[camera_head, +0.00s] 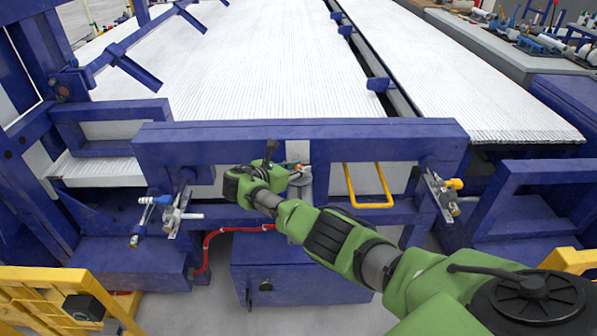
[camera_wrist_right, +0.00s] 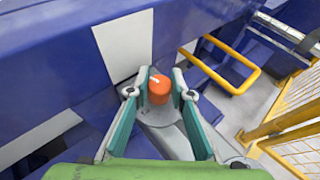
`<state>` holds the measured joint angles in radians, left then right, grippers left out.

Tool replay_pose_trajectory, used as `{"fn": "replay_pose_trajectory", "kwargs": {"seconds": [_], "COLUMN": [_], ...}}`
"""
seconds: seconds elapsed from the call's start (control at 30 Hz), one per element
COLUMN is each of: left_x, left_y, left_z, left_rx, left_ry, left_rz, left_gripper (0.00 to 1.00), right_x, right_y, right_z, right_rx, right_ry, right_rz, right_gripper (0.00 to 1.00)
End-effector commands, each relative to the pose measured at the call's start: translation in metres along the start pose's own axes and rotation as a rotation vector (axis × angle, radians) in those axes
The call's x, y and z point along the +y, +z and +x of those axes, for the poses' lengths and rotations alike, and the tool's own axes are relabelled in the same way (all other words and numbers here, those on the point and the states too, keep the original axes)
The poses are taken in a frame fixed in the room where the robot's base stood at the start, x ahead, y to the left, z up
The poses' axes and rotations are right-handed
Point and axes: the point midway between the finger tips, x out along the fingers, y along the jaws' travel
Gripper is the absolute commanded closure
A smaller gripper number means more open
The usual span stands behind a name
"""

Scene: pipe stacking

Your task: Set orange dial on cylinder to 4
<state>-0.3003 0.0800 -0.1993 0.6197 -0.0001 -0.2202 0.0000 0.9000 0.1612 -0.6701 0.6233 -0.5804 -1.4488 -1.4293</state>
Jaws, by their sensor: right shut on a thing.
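The orange dial (camera_wrist_right: 159,91) sits on the end of a grey cylinder (camera_wrist_right: 171,134) in the right wrist view. A white pointer mark shows on the dial's top; I cannot read any numbers around it. My right gripper (camera_wrist_right: 160,84) has a finger on each side of the dial and is shut on it. In the head view my right gripper (camera_head: 284,169) is at the dial, partly hiding it, and the grey cylinder (camera_head: 305,189) shows just below. My left gripper is not in view.
A blue beam frame (camera_head: 300,131) stands behind the cylinder. A yellow handle (camera_head: 371,205) hangs to its right. Blue-and-metal valves (camera_head: 172,213) are at the left, and a yellow-tipped one (camera_head: 444,192) is at the right. Yellow railings (camera_head: 65,290) stand in the near corners.

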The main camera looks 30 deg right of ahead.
Motion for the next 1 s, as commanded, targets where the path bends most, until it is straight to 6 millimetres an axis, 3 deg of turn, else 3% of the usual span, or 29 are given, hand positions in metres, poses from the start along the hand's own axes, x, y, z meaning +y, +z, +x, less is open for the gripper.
{"fn": "replay_pose_trajectory", "kwargs": {"seconds": [0.37, 0.4, 0.43, 0.83, 1.0], "left_x": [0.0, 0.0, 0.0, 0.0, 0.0], "left_y": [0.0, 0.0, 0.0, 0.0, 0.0], "left_z": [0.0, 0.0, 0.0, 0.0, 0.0], "left_rx": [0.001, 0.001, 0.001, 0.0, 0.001], "left_ry": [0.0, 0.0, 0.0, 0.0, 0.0], "left_rz": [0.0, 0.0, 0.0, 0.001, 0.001], "left_gripper": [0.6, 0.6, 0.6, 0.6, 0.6], "right_x": [0.0, 0.0, 0.0, 0.0, 0.001], "right_y": [0.002, 0.002, 0.002, 0.001, 0.0], "right_z": [0.002, 0.002, 0.002, -0.002, -0.023], "right_rx": [-0.003, -0.003, -0.003, -0.001, -0.001], "right_ry": [-0.003, -0.003, -0.003, -0.001, 0.001], "right_rz": [0.002, 0.002, 0.002, 0.001, 0.002], "right_gripper": [1.0, 0.69, 0.62, 0.62, 0.62]}}
